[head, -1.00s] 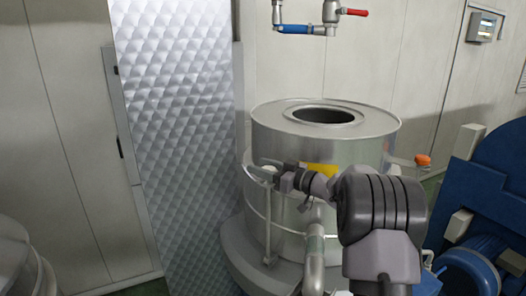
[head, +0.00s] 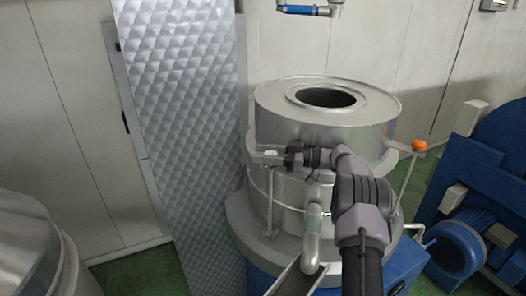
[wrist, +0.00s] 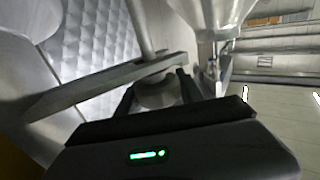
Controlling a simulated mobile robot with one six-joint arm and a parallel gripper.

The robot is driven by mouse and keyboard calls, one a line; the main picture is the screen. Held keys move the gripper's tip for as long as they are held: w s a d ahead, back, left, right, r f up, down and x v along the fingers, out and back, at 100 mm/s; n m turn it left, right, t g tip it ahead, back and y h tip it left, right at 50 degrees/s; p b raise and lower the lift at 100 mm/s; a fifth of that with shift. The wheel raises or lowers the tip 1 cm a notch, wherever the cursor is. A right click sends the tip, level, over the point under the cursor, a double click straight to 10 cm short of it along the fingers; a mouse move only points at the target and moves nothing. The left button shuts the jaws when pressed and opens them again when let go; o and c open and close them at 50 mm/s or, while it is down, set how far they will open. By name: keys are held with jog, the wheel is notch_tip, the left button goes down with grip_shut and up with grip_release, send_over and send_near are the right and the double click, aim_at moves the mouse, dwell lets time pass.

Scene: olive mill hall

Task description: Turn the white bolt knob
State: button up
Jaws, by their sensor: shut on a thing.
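The white bolt knob (head: 270,154) shows as a small pale piece on the near left side of the steel drum (head: 280,119), at the end of a bracket and rod. My gripper (head: 286,158) reaches it from the right, in front of the drum's wall. In the wrist view, the two dark fingers of my gripper (wrist: 157,92) close around a pale rounded piece, the knob (wrist: 158,98). A flat metal bar (wrist: 95,88) crosses just beyond the fingers. The fingers partly hide the knob, and its angle cannot be told.
A quilted metal panel (head: 188,110) stands left of the drum. A steel pipe (head: 312,225) and chute (head: 293,279) lie below my arm. An orange knob (head: 419,145) on a post and blue machinery (head: 470,190) stand right. Green floor shows between.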

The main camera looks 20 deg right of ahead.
jog(key=shift+f, duration=0.25)
jog(key=o, duration=1.4)
jog(key=shift+d, duration=0.15)
jog(key=shift+r, duration=0.2)
jog(key=shift+r, duration=0.35)
jog(key=shift+s+r+b, duration=0.25)
jog(key=shift+r+b, duration=0.7)
jog(key=shift+r, duration=0.25)
jog(key=s+a+b, duration=0.1)
jog(key=s, duration=0.4)
jog(key=s+a+r+b, duration=0.1)
jog(key=s, duration=0.4)
jog(key=s+a+b, duration=0.1)
jog(key=s+a, duration=0.1)
jog(key=s, duration=0.3)
jog(key=shift+r, duration=0.35)
